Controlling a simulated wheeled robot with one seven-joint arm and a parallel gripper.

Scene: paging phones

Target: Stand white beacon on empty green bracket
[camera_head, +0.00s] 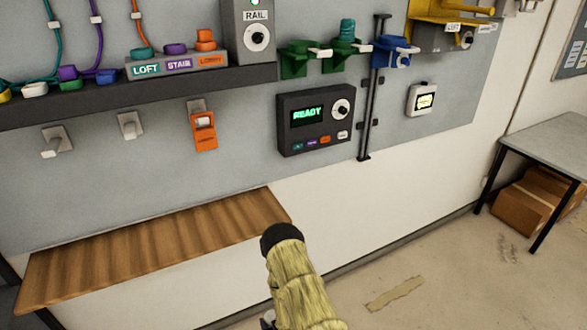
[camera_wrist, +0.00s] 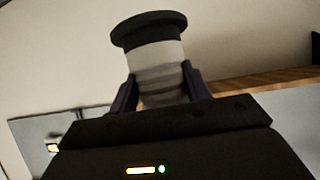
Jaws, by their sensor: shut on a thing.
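In the wrist view my gripper (camera_wrist: 160,85) is shut on the white beacon (camera_wrist: 153,53), a pale grey-white ribbed cylinder with a wide black disc at its far end. The fingers press on both sides, and its near end is hidden behind the gripper body. In the head view neither the gripper nor the beacon shows clearly. The left green bracket (camera_head: 294,62) on the wall looks empty. The green bracket to its right (camera_head: 336,62) carries a teal piece (camera_head: 347,29). A blue bracket (camera_head: 391,52) is further right.
A black panel reading READY (camera_head: 315,119) is below the brackets, beside a dark vertical rod (camera_head: 368,105). A grey RAIL box (camera_head: 250,30) is to their left. A wooden shelf (camera_head: 150,245) juts out low on the left. A table (camera_head: 550,140) stands at right.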

